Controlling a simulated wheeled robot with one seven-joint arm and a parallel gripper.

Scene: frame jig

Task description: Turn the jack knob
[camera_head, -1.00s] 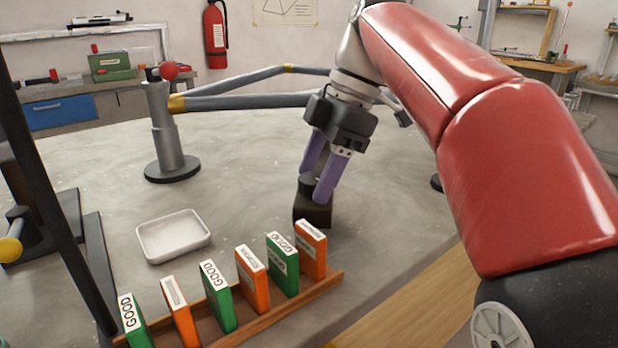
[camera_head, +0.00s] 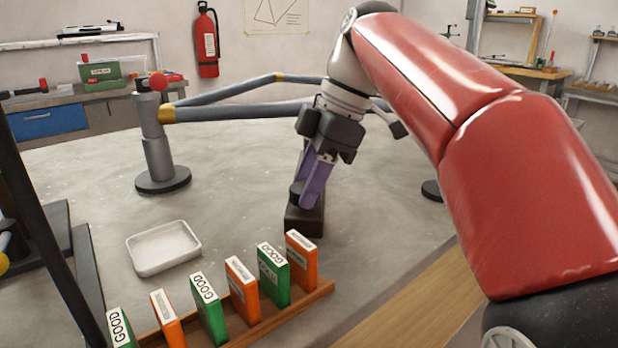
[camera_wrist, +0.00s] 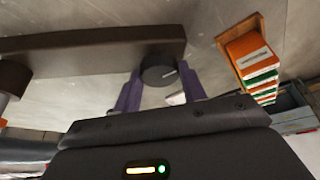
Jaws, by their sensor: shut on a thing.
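The jack knob is a dark round knob (camera_wrist: 158,73) with a pale line on its face. It sits on the end of a dark brown block (camera_head: 304,220) on the grey table. In the wrist view that block is a long dark bar (camera_wrist: 95,52) running left from the knob. My gripper (camera_head: 306,196) points down at the knob from above. Its purple fingers are shut on the knob, one on each side, and in the wrist view the gripper (camera_wrist: 160,88) shows the knob between the fingertips. In the head view the fingers hide much of the knob.
A wooden rack (camera_head: 322,291) of green and orange boxes stands close in front of the block. A white tray (camera_head: 163,248) lies to the left. A grey post with a red ball (camera_head: 158,150) and tubes stands behind left. The table between tray and block is clear.

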